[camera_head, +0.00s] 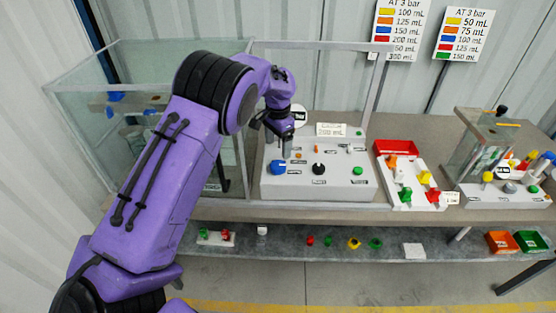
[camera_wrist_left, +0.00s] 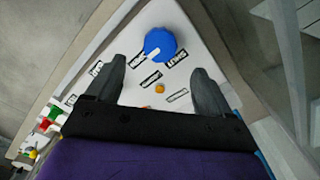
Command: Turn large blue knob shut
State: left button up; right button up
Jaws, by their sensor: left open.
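The large blue knob (camera_head: 278,167) is on the left of the front of a light grey control box (camera_head: 330,184). In the left wrist view the blue knob (camera_wrist_left: 160,44) has a white pointer mark and lies beyond the fingertips. My left gripper (camera_head: 281,140) is above the box's upper left part, behind the knob, pointing down. In the left wrist view its two dark fingers (camera_wrist_left: 157,80) are spread apart with nothing between them, and they do not touch the knob. My right gripper is not in view.
A black knob (camera_head: 319,169) and a green button (camera_head: 357,170) are to the right on the box. A glass tank (camera_head: 95,130) is at left. A red-topped tray (camera_head: 397,147) and another pump unit (camera_head: 505,190) are at right. A lower shelf (camera_head: 285,242) holds small coloured parts.

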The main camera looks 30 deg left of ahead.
aim_at(278, 165)
pick_arm(q)
notch_tip(278, 165, down, 7)
jog(key=shift+a+r+p, duration=0.1)
jog(key=shift+p, duration=1)
jog(key=shift+f, duration=0.6)
jog(key=c, duration=1)
